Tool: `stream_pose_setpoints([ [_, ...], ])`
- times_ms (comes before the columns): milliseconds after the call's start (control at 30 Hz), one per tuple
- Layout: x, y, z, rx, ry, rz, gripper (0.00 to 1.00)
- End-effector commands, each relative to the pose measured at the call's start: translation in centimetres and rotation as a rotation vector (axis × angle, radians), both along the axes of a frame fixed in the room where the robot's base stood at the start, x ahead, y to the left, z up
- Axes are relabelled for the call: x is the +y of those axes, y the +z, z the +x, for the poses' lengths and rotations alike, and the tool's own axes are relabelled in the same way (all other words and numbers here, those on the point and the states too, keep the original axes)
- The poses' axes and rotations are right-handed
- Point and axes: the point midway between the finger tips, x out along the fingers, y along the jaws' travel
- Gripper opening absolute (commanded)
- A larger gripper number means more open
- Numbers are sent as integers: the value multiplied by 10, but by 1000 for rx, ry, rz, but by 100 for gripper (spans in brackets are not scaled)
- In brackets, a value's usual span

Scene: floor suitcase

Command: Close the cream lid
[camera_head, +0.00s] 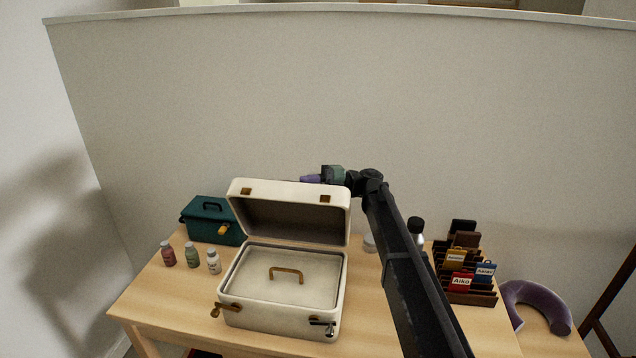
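The cream case stands on the wooden table with its cream lid (292,193) open and tilted up at the back. Two brass catch plates show on the lid's upper edge, and its dark lining faces forward. The cream base (275,322) holds a pale inner panel (262,290) with a brass handle (286,272). A brass latch (228,310) is at the front left and a darker latch (323,325) at the front right. My gripper (311,179), with a purple tip showing, is at the lid's top right edge, partly hidden behind it. Contact and finger opening cannot be made out.
A teal box (205,221) and several small bottles (191,255) stand left of the case. My arm crosses the table on the right. Beyond it are a black-capped bottle (416,227), a tag rack (468,292) and a purple neck pillow (540,300). A wall stands behind.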

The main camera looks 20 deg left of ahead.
Motion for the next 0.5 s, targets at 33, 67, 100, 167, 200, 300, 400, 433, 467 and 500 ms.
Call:
stream_pose_setpoints([
  [33, 1, 0, 0, 2, 1, 1, 0],
  [67, 0, 0, 0, 2, 1, 1, 0],
  [100, 0, 0, 0, 3, 1, 1, 0],
  [167, 0, 0, 0, 3, 1, 1, 0],
  [200, 0, 0, 0, 3, 1, 1, 0],
  [300, 0, 0, 0, 4, 1, 0, 30],
  [400, 0, 0, 0, 2, 1, 0, 40],
  [433, 0, 0, 0, 2, 1, 0, 40],
  [467, 0, 0, 0, 2, 1, 0, 40],
  [500, 0, 0, 0, 2, 0, 0, 40],
])
